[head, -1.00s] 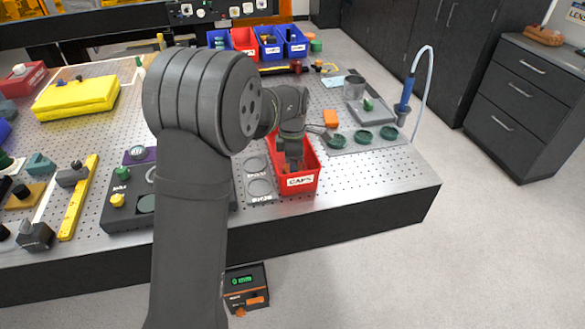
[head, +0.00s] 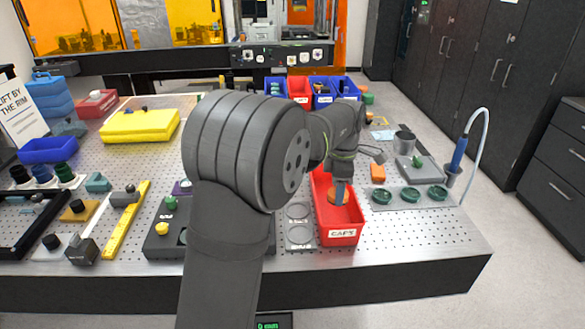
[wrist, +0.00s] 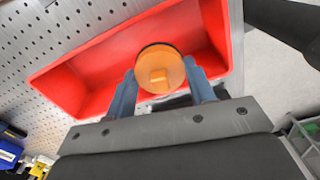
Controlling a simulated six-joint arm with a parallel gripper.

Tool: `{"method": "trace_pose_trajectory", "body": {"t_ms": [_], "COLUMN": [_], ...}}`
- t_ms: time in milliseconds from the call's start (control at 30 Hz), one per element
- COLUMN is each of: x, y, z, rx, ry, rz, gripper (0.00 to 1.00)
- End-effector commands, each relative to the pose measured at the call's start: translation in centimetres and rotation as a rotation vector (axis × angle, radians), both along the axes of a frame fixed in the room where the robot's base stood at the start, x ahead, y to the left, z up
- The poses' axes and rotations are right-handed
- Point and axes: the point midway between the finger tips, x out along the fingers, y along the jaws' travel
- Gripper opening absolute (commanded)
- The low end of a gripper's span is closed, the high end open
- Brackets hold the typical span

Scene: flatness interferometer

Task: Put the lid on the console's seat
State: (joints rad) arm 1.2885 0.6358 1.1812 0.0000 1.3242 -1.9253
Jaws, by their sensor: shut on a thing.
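My gripper (wrist: 160,72) is shut on an amber round lid (wrist: 161,68) with a small knob, its blue-grey fingers on either side of the rim. The bin shows in the wrist view (wrist: 75,85) behind the lid. The dark console (head: 160,247) lies left of the bin, with green and yellow knobs. A dark round spot on it, perhaps the seat, is partly hidden by my arm.
Two ring outlines (head: 299,235) lie between console and bin. Green dishes (head: 410,194), an orange block (head: 377,173) and a blue tool in a holder (head: 457,158) stand to the right. Blue and red bins (head: 322,95) stand behind. The table's front right is clear.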

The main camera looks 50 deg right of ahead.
Motion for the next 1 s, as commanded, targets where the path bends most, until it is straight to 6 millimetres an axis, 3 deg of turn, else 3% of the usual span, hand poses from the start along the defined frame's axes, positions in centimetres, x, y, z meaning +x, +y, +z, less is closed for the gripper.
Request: {"method": "trace_pose_trajectory", "body": {"t_ms": [200,367,667,800,1000], "x": [0.6,4.0,15.5,21.3,28.5], "y": [0.1,0.9,5.0,8.2,13.3], "z": [0.5,0.3,-0.2,-0.6,-1.0], "rx": [0.0,-0.003,-0.01,-0.013,-0.015], "ry": [0.0,-0.001,-0.008,-0.012,-0.021], "rz": [-0.003,-0.028,-0.135,-0.195,-0.275], "gripper": [0.28,0.28,0.28,0.28,0.28]}}
